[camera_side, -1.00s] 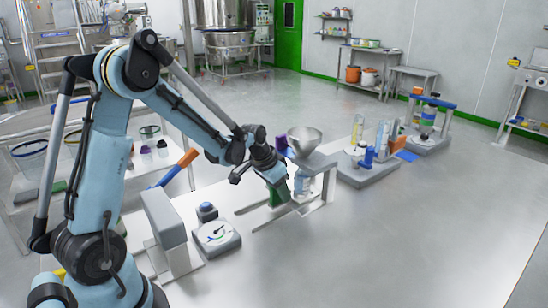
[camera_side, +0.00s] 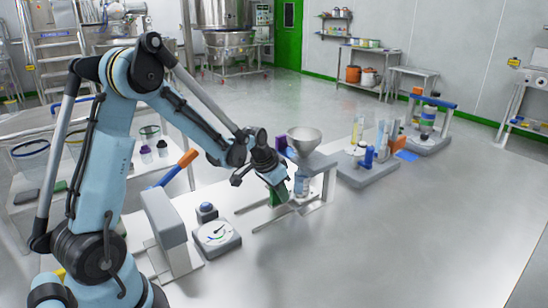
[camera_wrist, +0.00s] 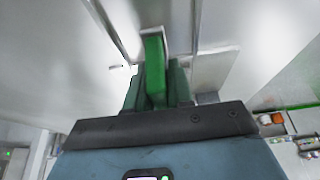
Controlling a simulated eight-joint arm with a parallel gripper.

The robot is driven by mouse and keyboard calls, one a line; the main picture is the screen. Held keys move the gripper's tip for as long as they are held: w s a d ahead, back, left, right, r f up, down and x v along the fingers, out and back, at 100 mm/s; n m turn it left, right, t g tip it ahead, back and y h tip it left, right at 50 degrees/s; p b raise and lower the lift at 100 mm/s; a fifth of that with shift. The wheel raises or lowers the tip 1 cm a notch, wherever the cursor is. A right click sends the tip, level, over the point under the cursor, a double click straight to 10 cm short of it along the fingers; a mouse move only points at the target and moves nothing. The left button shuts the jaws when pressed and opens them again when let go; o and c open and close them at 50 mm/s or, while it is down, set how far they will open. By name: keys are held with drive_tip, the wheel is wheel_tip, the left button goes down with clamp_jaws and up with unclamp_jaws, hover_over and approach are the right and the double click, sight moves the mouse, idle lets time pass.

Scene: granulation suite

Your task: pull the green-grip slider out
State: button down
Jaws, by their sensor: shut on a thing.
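My gripper (camera_side: 277,186) is shut on the green grip (camera_side: 277,194) of the slider, low in front of the funnel stand. In the wrist view the bright green grip (camera_wrist: 154,68) stands upright between my gripper's two darker green fingers (camera_wrist: 156,88). The slider's pale flat rails (camera_side: 268,216) run along the bench beneath the grip. A metal funnel (camera_side: 304,140) sits on top of the grey stand (camera_side: 327,176), with a clear container (camera_side: 301,184) under it. My fingers partly hide the grip in the side view.
The bench front is clear.

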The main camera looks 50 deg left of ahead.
drive_tip(key=s, duration=1.2)
drive_tip(key=shift+s, duration=0.3)
drive_tip(key=c, duration=1.1)
unclamp_jaws()
drive_tip(key=shift+v, duration=6.05)
drive_tip(key=shift+d, duration=0.1)
drive_tip(key=shift+w+d+r+t, duration=0.1)
drive_tip(key=shift+w+d+t, duration=0.3)
drive_tip(key=shift+d, duration=1.8)
drive_tip(key=shift+w+d+r+t, duration=0.1)
drive_tip(key=shift+w+d+t, duration=0.35)
drive_tip(key=shift+d, duration=1.8)
drive_tip(key=shift+w+d+t, duration=0.25)
drive_tip(key=shift+d+t, duration=0.3)
drive_tip(key=shift+d, duration=1.65)
